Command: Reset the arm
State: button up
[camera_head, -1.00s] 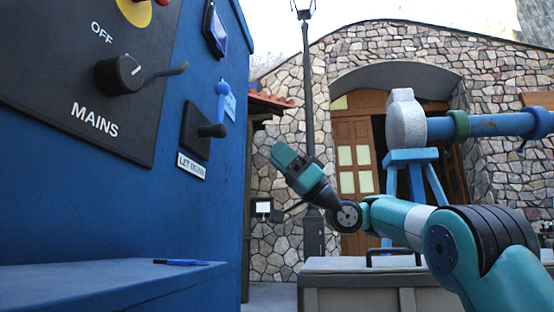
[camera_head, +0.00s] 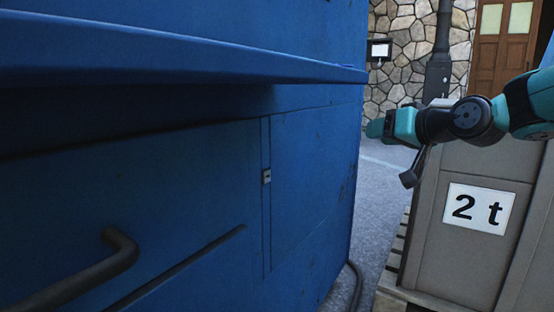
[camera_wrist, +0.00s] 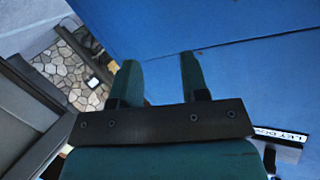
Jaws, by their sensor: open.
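My gripper (camera_head: 378,127) is at the right of the head view, in front of the grey box and beside the blue cabinet's right edge. Its teal fingers point left. In the wrist view its two fingers (camera_wrist: 160,80) stand apart with nothing between them. The blue cabinet (camera_wrist: 240,65) fills the background beyond them.
The blue cabinet (camera_head: 200,190) with a projecting shelf (camera_head: 180,55) and a dark bar handle (camera_head: 110,262) fills the left. A grey box marked "2 t" (camera_head: 455,255) stands at the right. Bare ground (camera_head: 385,185) lies between them. A lamp post (camera_head: 438,70) and stone wall are behind.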

jog(key=s+d+f+m+g+h, duration=0.15)
jog(key=s+f+g, duration=0.25)
jog(key=s+f, duration=0.4)
jog(key=s+d+f+g+h, duration=0.3)
jog(key=s+f, duration=0.5)
jog(key=s, duration=0.1)
jog(key=s+d+f+g+h, duration=0.3)
jog(key=s+f+g, duration=0.1)
jog(key=s+f, duration=0.4)
jog(key=s+a+r+n+g+y+p, duration=0.1)
jog(key=s+a+r+n+p, duration=0.15)
jog(key=a+r+p, duration=0.45)
jog(key=s+a+r+n+y+p, duration=0.2)
jog(key=s+a+r+p, duration=0.15)
jog(key=r+p, duration=0.7)
jog(key=s+a+r+n+g+y+p, duration=0.15)
jog(key=s+a+r+p, duration=0.3)
jog(key=r, duration=0.75)
notch_tip(320, 180, up, 37)
jog(key=p, duration=3.7)
jog(key=shift+n, duration=0.35)
